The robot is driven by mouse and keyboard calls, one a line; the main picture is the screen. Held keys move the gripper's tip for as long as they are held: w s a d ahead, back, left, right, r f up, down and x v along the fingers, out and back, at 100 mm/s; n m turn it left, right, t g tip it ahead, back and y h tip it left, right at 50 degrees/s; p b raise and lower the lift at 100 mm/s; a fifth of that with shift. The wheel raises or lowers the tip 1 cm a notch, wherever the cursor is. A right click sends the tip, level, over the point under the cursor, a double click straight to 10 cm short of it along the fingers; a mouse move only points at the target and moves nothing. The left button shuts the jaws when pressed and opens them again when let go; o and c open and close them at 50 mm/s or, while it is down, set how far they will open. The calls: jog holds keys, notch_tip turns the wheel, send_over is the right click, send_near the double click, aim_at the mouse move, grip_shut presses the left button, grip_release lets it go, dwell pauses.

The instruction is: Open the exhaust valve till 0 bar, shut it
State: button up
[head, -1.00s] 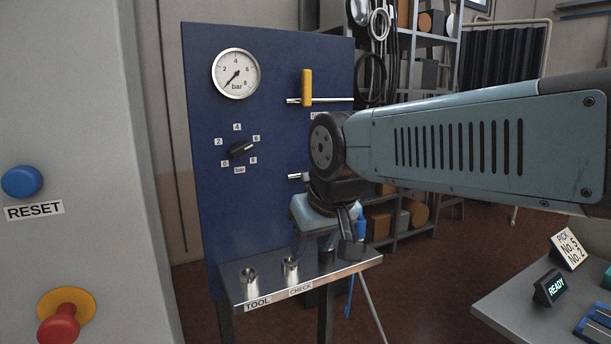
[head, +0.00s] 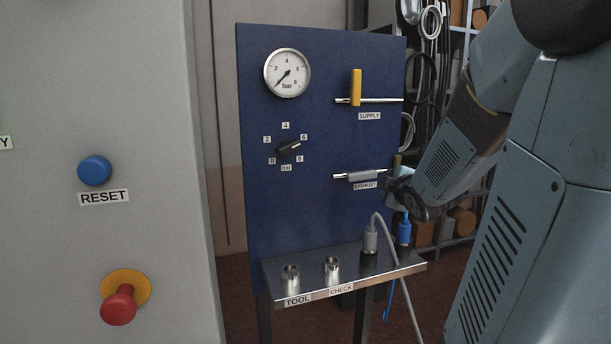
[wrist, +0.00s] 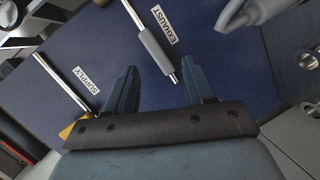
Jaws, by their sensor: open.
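The exhaust valve's grey handle (head: 362,176) lies level, in line with its pipe, above the EXHAUST label (head: 365,186) on the blue panel (head: 315,215). The gauge (head: 287,73) needle points to the lower left, around the 0 end. My gripper (head: 391,182) is just right of the handle, partly hidden by its own wrist. In the wrist view my gripper (wrist: 160,65) is open. The grey handle (wrist: 154,48) and the pipe end lie between the fingers in the picture, with gaps on both sides. I see no grip on it.
The yellow supply handle (head: 356,87) stands upright across its pipe. A black selector knob (head: 289,148) is below the gauge. A steel shelf (head: 345,277) holds sockets and grey and blue hose plugs below. A cabinet with RESET button (head: 94,170) and red stop knob (head: 118,306) stands left.

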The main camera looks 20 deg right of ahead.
aim_at(368, 177)
jog(key=w+n+t+y, duration=0.1)
jog(key=w+n, duration=0.1)
jog(key=w, duration=0.2)
jog(key=w+d+f+n+t+y, duration=0.1)
jog(key=w+n, duration=0.1)
jog(key=w, duration=0.3)
jog(key=w+d+n+t+y, duration=0.1)
jog(key=w+n, duration=0.2)
jog(key=w, duration=0.2)
jog(key=shift+w+d+f+y, duration=0.1)
jog(key=shift+w+f+y, duration=0.15)
jog(key=shift+f+y, duration=0.15)
grip_shut()
dwell(0.4)
